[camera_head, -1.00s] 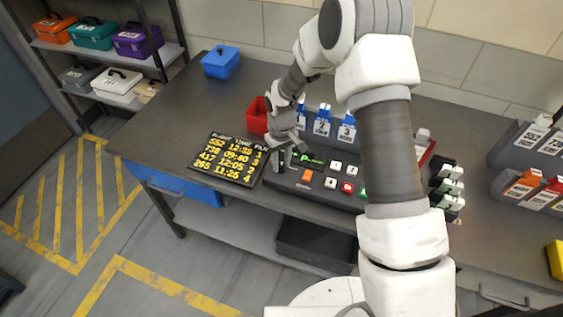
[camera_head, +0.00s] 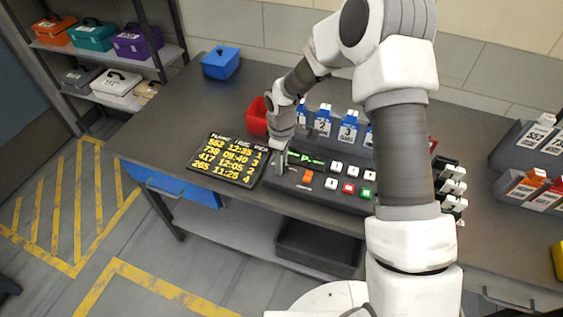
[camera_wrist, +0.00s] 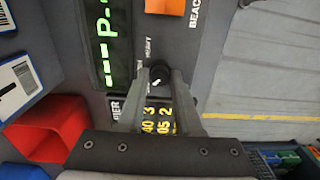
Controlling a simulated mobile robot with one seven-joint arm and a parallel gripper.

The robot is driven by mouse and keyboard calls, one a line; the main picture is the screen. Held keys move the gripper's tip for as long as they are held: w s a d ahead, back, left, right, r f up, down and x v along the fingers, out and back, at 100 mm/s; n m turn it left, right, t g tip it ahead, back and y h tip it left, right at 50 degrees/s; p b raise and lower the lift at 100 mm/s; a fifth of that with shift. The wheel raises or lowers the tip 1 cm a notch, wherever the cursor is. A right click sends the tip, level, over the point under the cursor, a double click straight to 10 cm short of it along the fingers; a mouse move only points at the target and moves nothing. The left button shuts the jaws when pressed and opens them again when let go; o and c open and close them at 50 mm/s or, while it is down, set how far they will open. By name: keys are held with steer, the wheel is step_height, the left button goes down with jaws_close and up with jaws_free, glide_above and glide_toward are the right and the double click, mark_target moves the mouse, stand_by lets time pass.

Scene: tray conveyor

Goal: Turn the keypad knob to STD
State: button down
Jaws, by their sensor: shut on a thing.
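The keypad (camera_head: 317,187) is a dark panel on the bench with a green display (camera_head: 304,159), an orange button (camera_head: 304,177) and white, red and green buttons. Its black knob (camera_wrist: 159,74) shows in the wrist view between my fingertips, with a white mark on it. My gripper (camera_head: 281,165) points down at the keypad's left end and is shut on the knob. I cannot read STD or tell which label the mark meets.
A black board (camera_head: 229,160) with yellow figures lies left of the keypad. A red bin (camera_head: 257,116) and blue numbered holders (camera_head: 323,125) stand behind. A blue box (camera_head: 220,63) sits at the back left. The bench between is clear.

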stand_by(0.3)
steer(key=c, duration=0.6)
jaws_free()
step_height(320, 180, up, 18)
steer(key=shift+f, duration=0.25)
